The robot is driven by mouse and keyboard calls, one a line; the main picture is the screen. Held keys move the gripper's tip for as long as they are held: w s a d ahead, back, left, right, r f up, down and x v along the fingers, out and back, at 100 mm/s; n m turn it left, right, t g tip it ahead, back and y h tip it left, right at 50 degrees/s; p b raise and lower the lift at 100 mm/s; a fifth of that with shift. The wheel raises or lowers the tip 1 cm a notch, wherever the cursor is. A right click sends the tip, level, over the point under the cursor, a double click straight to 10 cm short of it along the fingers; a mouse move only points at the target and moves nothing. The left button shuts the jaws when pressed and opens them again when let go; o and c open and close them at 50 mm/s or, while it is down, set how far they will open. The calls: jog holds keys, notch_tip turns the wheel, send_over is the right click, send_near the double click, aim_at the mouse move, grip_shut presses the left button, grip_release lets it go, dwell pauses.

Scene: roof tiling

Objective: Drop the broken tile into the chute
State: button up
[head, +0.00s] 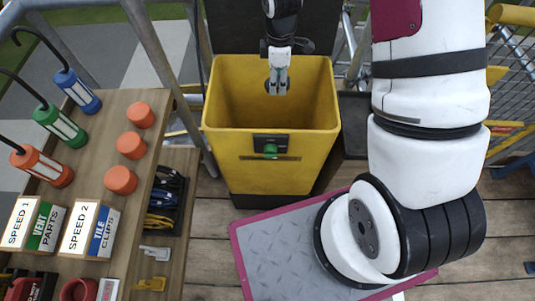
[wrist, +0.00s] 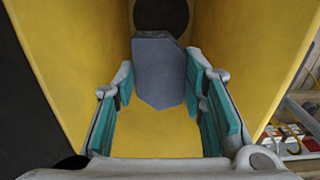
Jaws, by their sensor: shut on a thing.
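The chute is a deep yellow bin (head: 228,142) with an open top, in the upper middle of the head view. Its yellow walls (wrist: 225,40) fill most of the wrist view, and a dark round opening (wrist: 160,14) shows at the top. My gripper (head: 278,88) is at the chute's mouth, inside its rim as seen from the head. In the wrist view my gripper (wrist: 160,95) is shut on the broken tile (wrist: 160,75), a flat blue-grey piece with an angular end. The tile is hard to make out in the head view.
A wooden shelf (head: 150,100) on the left holds lamps, orange cylinders and labelled boxes (head: 88,230). A grey plate with a pink border (head: 285,240) lies on the plank floor before the chute. Scaffold rails (head: 510,45) stand at the right.

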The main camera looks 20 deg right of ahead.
jog(key=o, duration=1.3)
jog(key=shift+o, duration=0.2)
notch_tip(320, 180, up, 12)
